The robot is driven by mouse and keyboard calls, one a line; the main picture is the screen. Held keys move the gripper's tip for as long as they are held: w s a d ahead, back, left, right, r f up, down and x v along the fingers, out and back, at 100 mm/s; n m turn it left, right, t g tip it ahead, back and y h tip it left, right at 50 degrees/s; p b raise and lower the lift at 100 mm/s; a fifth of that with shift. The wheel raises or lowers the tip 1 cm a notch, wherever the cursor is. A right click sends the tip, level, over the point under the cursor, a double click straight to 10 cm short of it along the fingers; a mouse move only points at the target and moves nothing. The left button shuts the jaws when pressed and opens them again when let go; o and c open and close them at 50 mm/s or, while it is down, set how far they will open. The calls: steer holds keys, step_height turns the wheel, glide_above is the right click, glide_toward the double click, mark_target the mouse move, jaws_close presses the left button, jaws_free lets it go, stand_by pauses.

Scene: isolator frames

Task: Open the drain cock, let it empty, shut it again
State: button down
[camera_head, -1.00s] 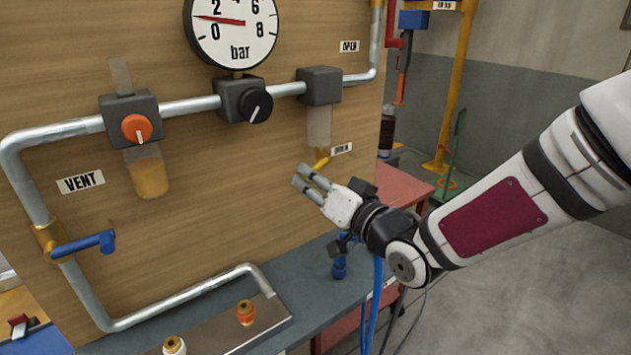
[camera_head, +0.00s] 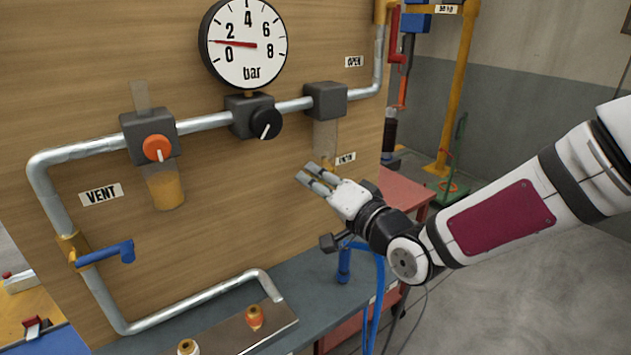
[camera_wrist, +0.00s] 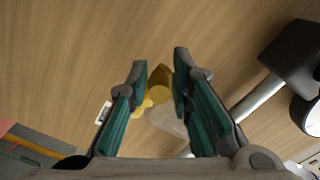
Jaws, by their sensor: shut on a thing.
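The drain cock, a small brass-yellow fitting, shows between my fingers in the wrist view (camera_wrist: 158,82). In the head view only a sliver of the yellow cock (camera_head: 328,166) shows, under the right-hand clear bowl (camera_head: 325,138); the rest is hidden behind my gripper. That bowl looks pale, and I cannot tell whether it holds liquid. My gripper (camera_head: 308,173) points left toward the board, its two fingers spaced apart and closed on the cock, one at each side in the wrist view (camera_wrist: 158,75). I cannot tell whether the cock is turned open.
A bowl with amber liquid (camera_head: 167,192) hangs under an orange knob (camera_head: 157,148). A black knob (camera_head: 266,123) and a gauge (camera_head: 244,43) reading about 1 bar are at the centre. A blue lever (camera_head: 108,253) is lower left. Blue hoses (camera_head: 378,290) hang below my arm.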

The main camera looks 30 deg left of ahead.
steer(key=shift+w+r, duration=0.2)
steer(key=shift+r, duration=0.1)
steer(key=c, duration=1.6)
jaws_free()
steer(key=shift+o, duration=0.2)
steer(key=shift+f, duration=0.15)
steer(key=shift+s+d, duration=0.1)
steer(key=shift+d, duration=0.05)
steer(key=v, duration=1.1)
steer(key=shift+s+d, duration=0.15)
steer(key=shift+d, duration=0.2)
steer(key=shift+f, duration=0.1)
